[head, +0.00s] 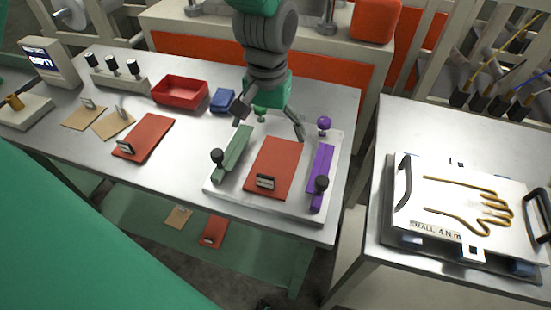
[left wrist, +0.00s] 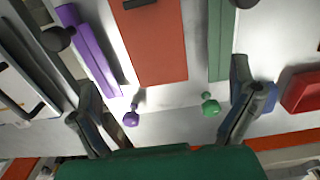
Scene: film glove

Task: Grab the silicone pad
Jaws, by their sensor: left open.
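A flat red-orange pad (head: 274,165) with a small dark clip or label at its near edge lies on a white plate (head: 216,184), between a green bar (head: 233,153) and a purple bar (head: 321,168). The pad also shows in the left wrist view (left wrist: 155,45). A similar red pad (head: 148,135) lies on the table farther left. My left gripper (head: 269,122) is open and empty, above the far end of the plate. Its spread fingers (left wrist: 163,80) frame the pad's far end in the left wrist view, apart from it. My right gripper is not in view.
Black knobs (head: 217,156) and green and purple knobs (head: 324,125) stand up around the plate. A red tray (head: 180,91) and a blue block (head: 222,99) are to the left. A glove-outline board (head: 455,200) with black handles is on the right table.

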